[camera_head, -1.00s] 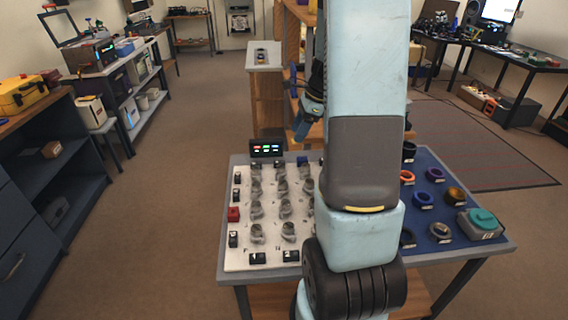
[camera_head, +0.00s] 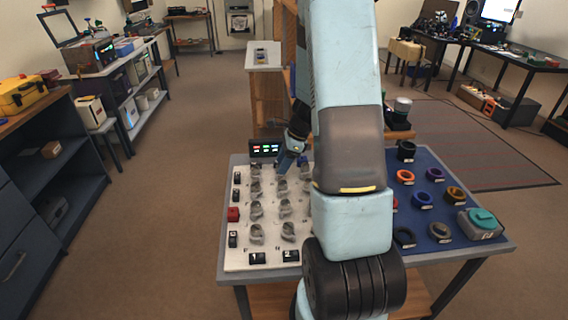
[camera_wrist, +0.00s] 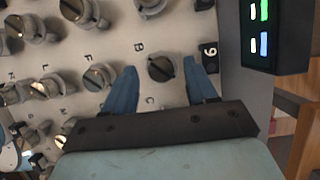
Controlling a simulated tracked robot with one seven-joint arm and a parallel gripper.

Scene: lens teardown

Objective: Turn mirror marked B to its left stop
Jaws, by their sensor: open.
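The white board (camera_head: 246,221) carries rows of small round mirror mounts. In the head view, my gripper (camera_head: 289,152) is over the board's far end, and the mirror's own marking is unreadable there.
A dark indicator box (camera_head: 265,149) with lit bars stands at the board's far left corner, close by the gripper in the wrist view (camera_wrist: 275,40). Other mounts crowd the left. Rings sit on the blue mat (camera_head: 432,232).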

